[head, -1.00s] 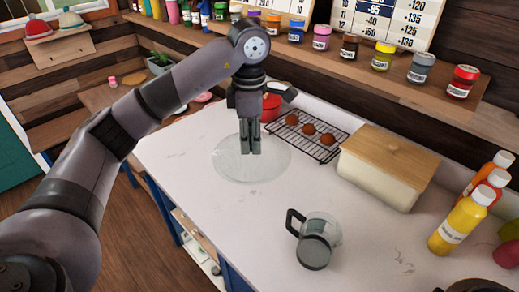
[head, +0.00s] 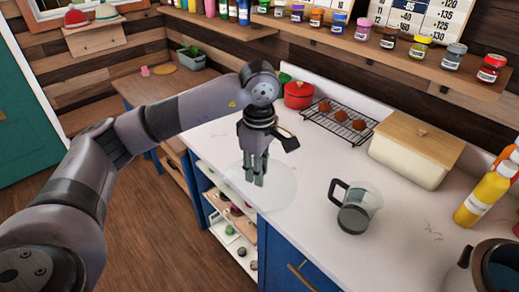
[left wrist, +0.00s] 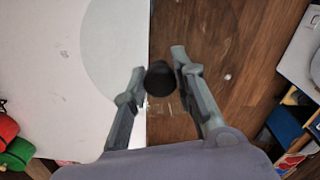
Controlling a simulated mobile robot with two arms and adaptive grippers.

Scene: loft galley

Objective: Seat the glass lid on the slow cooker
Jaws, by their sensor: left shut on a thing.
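The glass lid (head: 282,188) is a clear round disc, roughly level in the head view. A round, open vessel with a dark inside (head: 500,268), apparently the slow cooker, stands at the lower right corner and is cut off by the frame. The lid is well to its left. My right gripper is not in view.
A glass carafe (head: 355,210) with a dark handle stands between lid and vessel. Behind are a cream bin with a wooden lid (head: 408,158), a wire rack (head: 333,119), a red pot (head: 298,95) and sauce bottles (head: 485,195). The white counter's middle (head: 310,165) is clear.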

